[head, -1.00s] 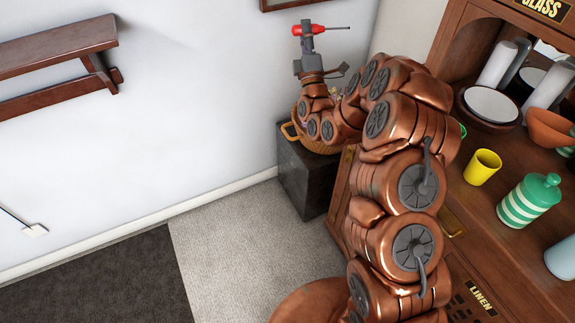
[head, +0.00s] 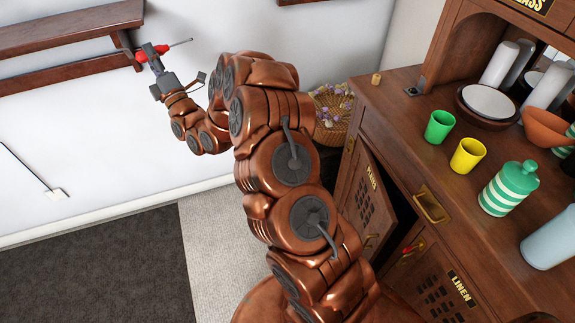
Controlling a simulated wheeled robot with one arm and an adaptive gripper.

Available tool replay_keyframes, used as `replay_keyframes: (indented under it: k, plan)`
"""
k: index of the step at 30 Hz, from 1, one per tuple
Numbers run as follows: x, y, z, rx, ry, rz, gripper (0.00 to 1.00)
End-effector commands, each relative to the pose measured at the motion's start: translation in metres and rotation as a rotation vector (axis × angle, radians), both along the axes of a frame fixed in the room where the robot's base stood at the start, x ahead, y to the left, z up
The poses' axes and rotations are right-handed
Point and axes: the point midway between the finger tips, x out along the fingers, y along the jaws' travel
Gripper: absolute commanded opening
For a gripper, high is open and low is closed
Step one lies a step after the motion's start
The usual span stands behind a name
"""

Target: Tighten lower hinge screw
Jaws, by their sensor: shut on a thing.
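My gripper (head: 153,60) is at the upper left of the head view, in front of the white wall and close to the wooden wall shelf. It is shut on a screwdriver (head: 147,53) with a red handle. The thin metal shaft points right and slightly up, touching nothing that I can see. A cabinet door (head: 368,196) with a grille and a label stands ajar at the right, far from my gripper, with a dark gap along its right side. I cannot make out its lower hinge or any hinge screw.
The wooden shelf (head: 75,30) is close beside my gripper. The dresser top (head: 400,140) holds a green cup (head: 439,127), a yellow cup (head: 467,155) and a striped jar (head: 508,188). A wicker basket (head: 332,113) stands behind my arm. The carpet (head: 100,265) at lower left is clear.

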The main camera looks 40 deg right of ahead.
Motion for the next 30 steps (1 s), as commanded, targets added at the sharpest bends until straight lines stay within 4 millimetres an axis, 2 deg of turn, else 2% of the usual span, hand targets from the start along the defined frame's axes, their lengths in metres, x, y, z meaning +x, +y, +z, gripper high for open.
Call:
replay_keyframes:
  k: [6,12,18,23,30]
  plan:
    - [0.020,-0.050,-0.080,0.002,0.189,0.020,0.00]
    - [0.021,-0.090,-0.141,0.001,0.425,0.034,0.00]
    - [0.010,-0.124,-0.191,0.003,0.651,0.026,0.00]
    - [-0.003,-0.149,-0.225,0.008,0.820,0.012,0.00]
    - [-0.031,-0.188,-0.277,0.030,1.076,-0.021,0.00]
